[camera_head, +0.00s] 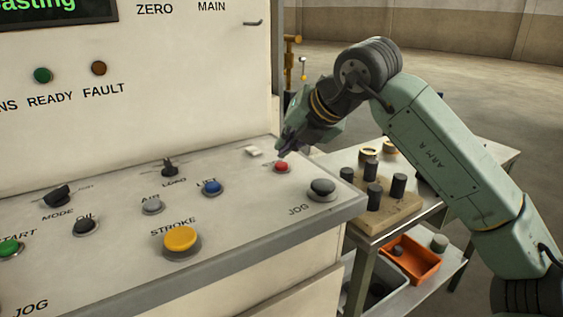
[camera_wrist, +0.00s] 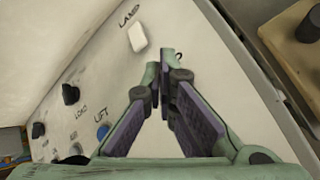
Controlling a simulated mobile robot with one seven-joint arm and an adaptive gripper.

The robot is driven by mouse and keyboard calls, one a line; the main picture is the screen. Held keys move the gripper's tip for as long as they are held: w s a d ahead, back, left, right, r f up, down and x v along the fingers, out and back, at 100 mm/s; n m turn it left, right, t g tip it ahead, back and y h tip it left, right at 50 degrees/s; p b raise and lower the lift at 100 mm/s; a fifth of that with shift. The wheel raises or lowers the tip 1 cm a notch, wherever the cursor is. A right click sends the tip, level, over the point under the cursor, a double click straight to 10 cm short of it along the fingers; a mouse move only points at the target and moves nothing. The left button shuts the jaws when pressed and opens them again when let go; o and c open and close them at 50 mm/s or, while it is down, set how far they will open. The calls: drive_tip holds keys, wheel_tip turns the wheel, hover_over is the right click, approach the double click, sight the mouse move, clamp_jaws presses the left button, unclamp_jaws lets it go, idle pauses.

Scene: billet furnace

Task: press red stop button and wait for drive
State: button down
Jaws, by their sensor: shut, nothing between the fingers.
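The red button (camera_head: 282,166) is a small round cap in a pale ring on the far right part of the sloped control panel (camera_head: 110,230). My gripper (camera_head: 284,152) is shut and empty, its fingertips right at or just above the red button in the head view. I cannot tell whether the tips touch it. In the wrist view my gripper (camera_wrist: 164,60) points at the panel face, and no red button shows; the fingers likely hide it. The label by the button is too small to read.
Near the red button are a white rocker labelled LAMP (camera_wrist: 137,37), a blue LIFT button (camera_head: 212,187), a dark JOG knob (camera_head: 322,190) and a yellow STROKE button (camera_head: 180,240). READY (camera_head: 42,75) and FAULT (camera_head: 99,68) lamps look unlit. A side table (camera_head: 480,160) holds a wooden block with dark cylinders.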

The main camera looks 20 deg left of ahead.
sight(286, 163)
drive_tip(key=shift+r+p, duration=1.65)
drive_tip(key=shift+r, duration=0.95)
drive_tip(key=shift+f, duration=0.1)
